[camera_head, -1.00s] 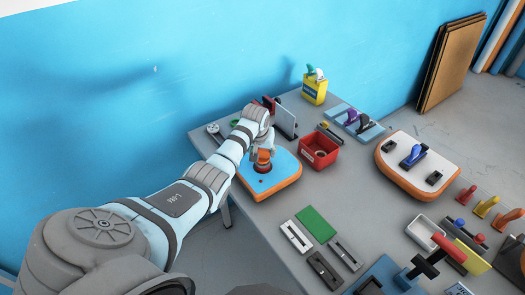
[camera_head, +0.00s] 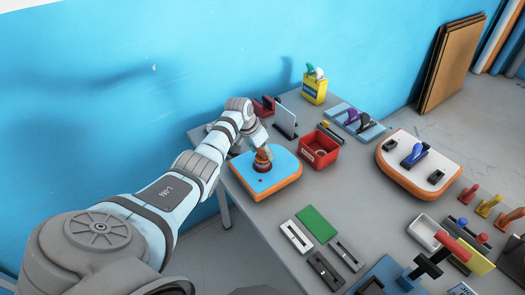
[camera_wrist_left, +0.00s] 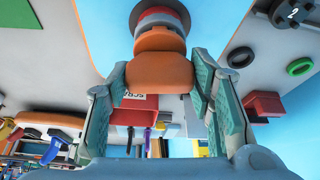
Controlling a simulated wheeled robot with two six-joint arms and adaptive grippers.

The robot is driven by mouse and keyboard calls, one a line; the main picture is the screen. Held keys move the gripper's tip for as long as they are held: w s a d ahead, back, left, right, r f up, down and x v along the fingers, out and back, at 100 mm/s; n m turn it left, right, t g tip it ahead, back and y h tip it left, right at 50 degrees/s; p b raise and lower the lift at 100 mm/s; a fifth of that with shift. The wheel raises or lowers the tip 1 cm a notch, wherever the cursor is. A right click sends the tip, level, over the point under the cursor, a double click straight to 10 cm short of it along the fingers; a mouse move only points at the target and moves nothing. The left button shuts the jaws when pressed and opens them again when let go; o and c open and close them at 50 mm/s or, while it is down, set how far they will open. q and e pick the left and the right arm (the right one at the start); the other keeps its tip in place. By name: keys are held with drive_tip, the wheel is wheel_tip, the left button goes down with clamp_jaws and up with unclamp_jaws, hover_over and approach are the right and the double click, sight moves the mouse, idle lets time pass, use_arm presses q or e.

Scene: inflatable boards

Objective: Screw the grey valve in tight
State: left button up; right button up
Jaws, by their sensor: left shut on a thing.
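My left gripper (camera_head: 262,156) is above the blue-topped board with an orange side (camera_head: 285,180), at the table's near left. In the left wrist view its two teal-padded fingers (camera_wrist_left: 160,85) are shut around an orange tool (camera_wrist_left: 150,72). The tool's far end meets a grey ring (camera_wrist_left: 160,17) with a red band beside it, at the board's surface. The grey ring looks like the valve; how deep it sits cannot be told. My right gripper is not in view.
A red bin (camera_head: 319,150) stands just right of the board. A white-topped board (camera_head: 420,163) lies further right. A green plate (camera_head: 315,223) and grey bars lie nearer.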

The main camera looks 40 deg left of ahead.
use_arm(q)
drive_tip(key=shift+f+m+h+b, duration=0.1)
drive_tip(key=shift+m+h+b, duration=0.2)
drive_tip(key=shift+m+b, duration=0.6)
drive_tip(key=shift+c, duration=0.6)
wheel_tip(320, 180, up, 3)
drive_tip(key=p, duration=0.3)
drive_tip(key=shift+r, duration=1.15)
drive_tip(key=shift+f, duration=0.1)
